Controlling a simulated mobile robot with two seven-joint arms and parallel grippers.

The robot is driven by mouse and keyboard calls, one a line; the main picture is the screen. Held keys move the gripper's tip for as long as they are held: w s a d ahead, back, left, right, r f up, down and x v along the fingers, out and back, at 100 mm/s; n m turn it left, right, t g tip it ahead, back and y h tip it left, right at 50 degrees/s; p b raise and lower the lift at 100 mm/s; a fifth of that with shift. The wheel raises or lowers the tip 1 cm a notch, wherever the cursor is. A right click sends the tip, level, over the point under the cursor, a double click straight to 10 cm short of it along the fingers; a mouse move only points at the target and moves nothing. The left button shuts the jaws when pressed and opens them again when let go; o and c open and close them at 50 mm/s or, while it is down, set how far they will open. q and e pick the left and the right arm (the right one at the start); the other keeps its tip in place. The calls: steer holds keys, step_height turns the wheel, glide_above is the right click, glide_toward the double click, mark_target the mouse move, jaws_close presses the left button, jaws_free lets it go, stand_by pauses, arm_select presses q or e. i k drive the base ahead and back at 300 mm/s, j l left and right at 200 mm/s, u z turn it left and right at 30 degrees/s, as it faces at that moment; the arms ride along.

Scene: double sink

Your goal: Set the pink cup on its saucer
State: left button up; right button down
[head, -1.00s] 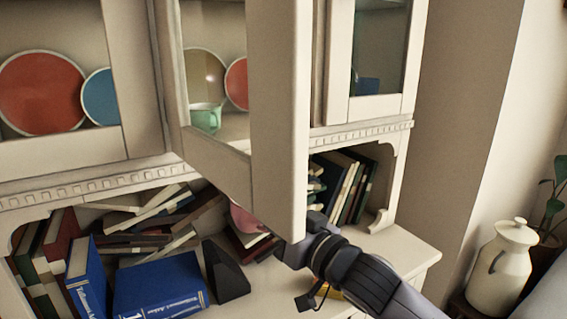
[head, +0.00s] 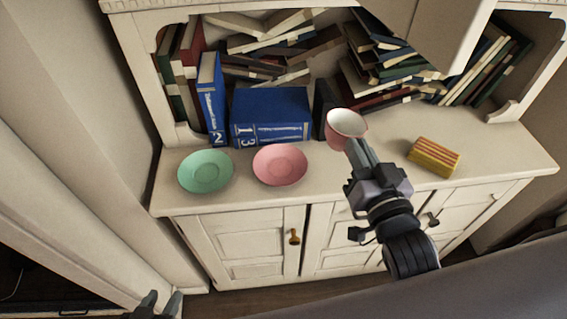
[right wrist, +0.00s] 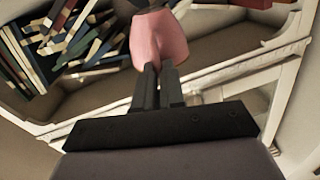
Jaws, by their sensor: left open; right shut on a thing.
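The pink cup (head: 346,124) is white inside and tilted, its opening partly facing the head camera. My right gripper (head: 355,150) is shut on it and holds it above the cabinet counter. The right wrist view also shows the cup (right wrist: 160,40) between the fingertips (right wrist: 158,68). The pink saucer (head: 280,165) lies flat and empty on the counter, to the left of the cup and apart from it. My left gripper (head: 158,305) is open and empty at the bottom left edge, only its fingertips showing, below the counter and far from the saucer.
A green saucer (head: 205,171) lies left of the pink one. Blue books (head: 270,116) and a dark bookend (head: 324,104) stand behind. A yellow-red striped block (head: 434,157) lies to the right. An open cabinet door (head: 440,30) hangs above. The counter's front strip is clear.

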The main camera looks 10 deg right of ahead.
mark_target(279, 172)
steer(key=j+z, duration=0.2)
steer(key=j, duration=0.25)
steer(key=k+j+z, duration=0.2)
steer(key=j, duration=0.2)
steer(key=j+z, duration=0.25)
steer(key=j, duration=0.2)
steer(key=k+j+z, duration=0.2)
steer(key=j, duration=0.2)
steer(key=i, duration=0.1)
